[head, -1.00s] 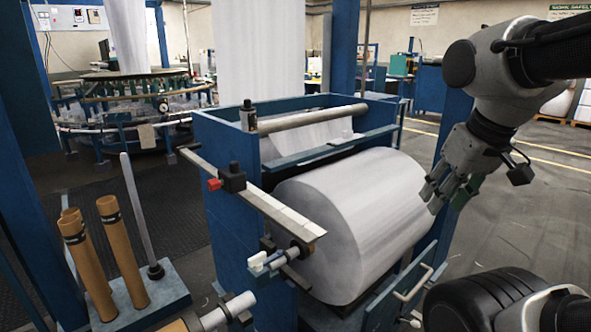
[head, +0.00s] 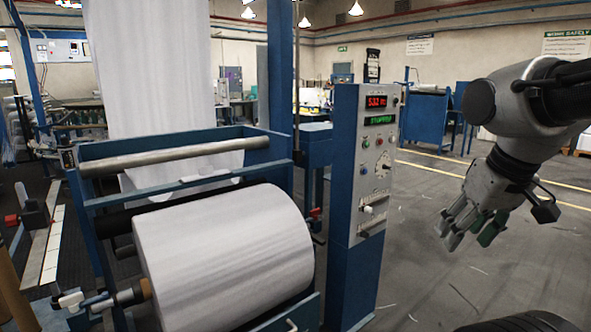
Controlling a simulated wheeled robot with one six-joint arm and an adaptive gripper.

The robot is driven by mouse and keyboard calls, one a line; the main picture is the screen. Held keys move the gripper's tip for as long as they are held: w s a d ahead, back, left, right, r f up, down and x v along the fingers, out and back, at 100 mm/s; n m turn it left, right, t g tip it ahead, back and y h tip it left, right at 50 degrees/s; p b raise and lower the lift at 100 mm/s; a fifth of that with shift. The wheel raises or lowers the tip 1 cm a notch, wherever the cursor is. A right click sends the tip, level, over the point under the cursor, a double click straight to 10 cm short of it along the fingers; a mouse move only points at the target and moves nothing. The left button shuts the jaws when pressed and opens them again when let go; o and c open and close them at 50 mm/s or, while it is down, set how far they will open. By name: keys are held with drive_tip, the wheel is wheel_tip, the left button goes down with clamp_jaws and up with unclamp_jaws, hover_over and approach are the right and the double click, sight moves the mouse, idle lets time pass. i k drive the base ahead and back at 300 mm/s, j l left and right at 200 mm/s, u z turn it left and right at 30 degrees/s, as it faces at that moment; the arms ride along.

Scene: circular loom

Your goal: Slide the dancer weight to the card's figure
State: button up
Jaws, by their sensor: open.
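A dark block with a red knob, which looks like the dancer weight (head: 33,213), sits on a flat bar with pale graduated plates (head: 45,250) at the far left of the head view. Its position against any marks is too small to read. My gripper (head: 463,232) is at the right, open and empty, fingers pointing down. It is far from the weight, with the fabric roll and a control post between them in the picture. I cannot make out a card with a figure.
A large white fabric roll (head: 225,255) lies in the blue winder frame (head: 165,140). A blue control post (head: 358,200) carries a red display (head: 377,102) and a green one reading STOPPED (head: 380,120). Open grey floor lies right of the post.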

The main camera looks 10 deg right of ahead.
sight(34, 215)
drive_tip(key=l, duration=1.6)
drive_tip(key=j+u, duration=0.1)
drive_tip(key=j, duration=0.35)
drive_tip(key=i+j+u, duration=0.15)
drive_tip(key=j, duration=0.35)
drive_tip(key=j+u, duration=0.1)
drive_tip(key=j, duration=0.35)
drive_tip(key=i+j+u, duration=0.1)
drive_tip(key=j, duration=0.35)
drive_tip(key=i+j+u, duration=0.15)
drive_tip(key=j, duration=0.3)
drive_tip(key=i+j+u, duration=0.1)
drive_tip(key=j, duration=0.3)
drive_tip(key=i+j+u, duration=0.3)
drive_tip(key=i+j, duration=0.45)
drive_tip(key=i, duration=0.15)
